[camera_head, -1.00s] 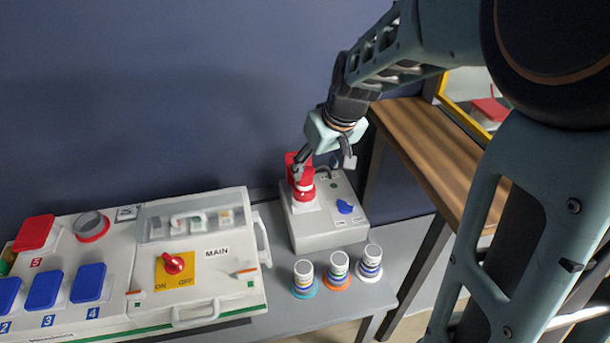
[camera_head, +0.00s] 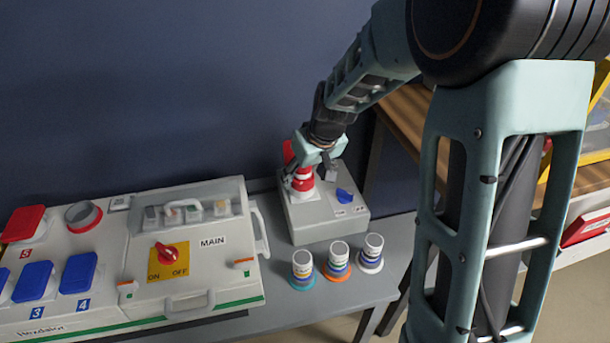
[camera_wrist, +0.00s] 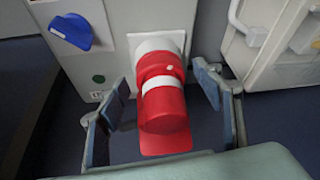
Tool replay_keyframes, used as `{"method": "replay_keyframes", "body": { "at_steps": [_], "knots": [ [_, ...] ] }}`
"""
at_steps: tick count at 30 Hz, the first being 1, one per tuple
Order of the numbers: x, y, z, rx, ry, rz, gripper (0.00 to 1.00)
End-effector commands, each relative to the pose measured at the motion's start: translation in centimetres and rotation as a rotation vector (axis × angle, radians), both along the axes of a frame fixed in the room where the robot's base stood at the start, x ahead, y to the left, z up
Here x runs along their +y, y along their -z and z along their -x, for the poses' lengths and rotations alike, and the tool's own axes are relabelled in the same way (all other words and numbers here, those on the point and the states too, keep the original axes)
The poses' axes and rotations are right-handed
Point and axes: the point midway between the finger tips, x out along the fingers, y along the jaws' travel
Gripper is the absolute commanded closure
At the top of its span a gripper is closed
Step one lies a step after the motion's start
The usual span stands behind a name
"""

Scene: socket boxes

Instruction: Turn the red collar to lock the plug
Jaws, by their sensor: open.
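The red plug (camera_wrist: 162,115) with a white band sits in the white socket on the grey box. The red collar (camera_wrist: 160,67) is around it on the socket side, with a small white mark. In the head view the red collar and plug (camera_head: 302,184) stand on top of the grey socket box (camera_head: 318,228), partly hidden by my gripper. My gripper (camera_wrist: 160,112) is open, one finger on each side of the plug, with visible gaps to both. It also shows in the head view (camera_head: 309,177) at the plug.
A blue knob (camera_head: 343,195) is on the same box, beside the plug. Three banded connectors (camera_head: 338,262) stand in front of the box. A large white panel (camera_head: 210,267) with a MAIN switch stands to the left. A wooden shelf is at the right.

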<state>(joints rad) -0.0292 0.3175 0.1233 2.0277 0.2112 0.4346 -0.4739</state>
Motion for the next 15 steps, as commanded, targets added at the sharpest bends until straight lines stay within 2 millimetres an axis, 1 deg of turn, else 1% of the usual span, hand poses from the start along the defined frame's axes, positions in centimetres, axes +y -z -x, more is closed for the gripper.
{"method": "replay_keyframes", "body": {
  "at_steps": [3, 12, 15],
  "knots": [
    [-0.01, -0.04, 0.0, 0.0, 0.0, 0.0, 0.39],
    [-0.01, -0.05, 0.02, 0.0, 0.0, 0.0, 0.72],
    [-0.01, -0.05, 0.02, 0.0, 0.0, 0.0, 0.81]
  ]
}}
